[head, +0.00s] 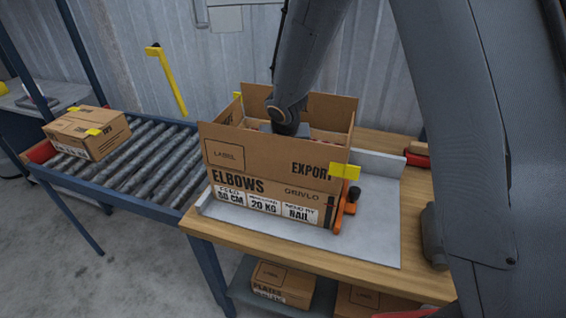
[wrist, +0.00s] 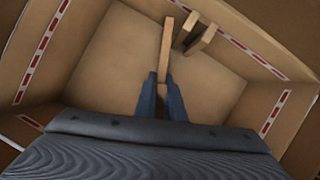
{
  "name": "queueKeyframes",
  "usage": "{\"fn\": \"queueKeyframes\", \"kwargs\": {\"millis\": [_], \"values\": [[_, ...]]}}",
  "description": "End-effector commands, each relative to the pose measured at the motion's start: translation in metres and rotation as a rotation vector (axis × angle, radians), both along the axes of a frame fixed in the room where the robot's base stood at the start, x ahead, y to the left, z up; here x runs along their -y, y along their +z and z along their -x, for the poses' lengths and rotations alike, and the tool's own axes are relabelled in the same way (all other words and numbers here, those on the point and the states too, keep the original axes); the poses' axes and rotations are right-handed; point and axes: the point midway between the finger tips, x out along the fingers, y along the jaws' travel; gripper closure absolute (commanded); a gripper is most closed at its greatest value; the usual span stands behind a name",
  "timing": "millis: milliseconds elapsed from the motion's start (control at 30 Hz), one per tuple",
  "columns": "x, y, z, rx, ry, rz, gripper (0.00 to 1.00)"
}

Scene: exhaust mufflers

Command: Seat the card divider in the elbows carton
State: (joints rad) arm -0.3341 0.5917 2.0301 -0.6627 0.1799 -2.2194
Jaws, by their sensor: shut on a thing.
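The elbows carton (head: 265,184) stands open on the bench with its flaps up; its inside also fills the wrist view (wrist: 95,60). My gripper (wrist: 162,82) is down inside the carton, shut on a thin brown card edge, the card divider (wrist: 166,45). In the wrist view the divider runs upward from my fingertips towards the far wall. Two short card pieces (wrist: 201,40) stand just right of it; I cannot tell whether they join it. The divider's lower edge is hidden. In the head view the carton's front wall hides my fingers and the divider.
The carton sits on a grey metal plate (head: 375,222) on the wooden bench (head: 420,285), beside an orange clamp (head: 345,205). A roller conveyor (head: 150,160) at the left carries a closed carton (head: 88,133). Cartons (head: 283,285) lie on the shelf below.

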Motion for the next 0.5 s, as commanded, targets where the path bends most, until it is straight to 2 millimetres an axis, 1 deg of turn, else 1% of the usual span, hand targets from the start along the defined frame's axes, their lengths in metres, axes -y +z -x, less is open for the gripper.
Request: {"fn": "queueKeyframes", "kwargs": {"millis": [33,100,367,467,500], "values": [[0.0,-0.0084,-0.0002,-0.002,0.001,0.0,1.0],[0.0,-0.0116,-0.0002,-0.001,0.001,0.0,1.0],[-0.0002,-0.0108,-0.0001,0.0,0.0,0.0,1.0],[-0.0002,-0.0134,-0.0002,0.0,0.0,0.0,1.0],[-0.0002,-0.0129,-0.0001,0.0,0.0,0.0,0.86]]}}
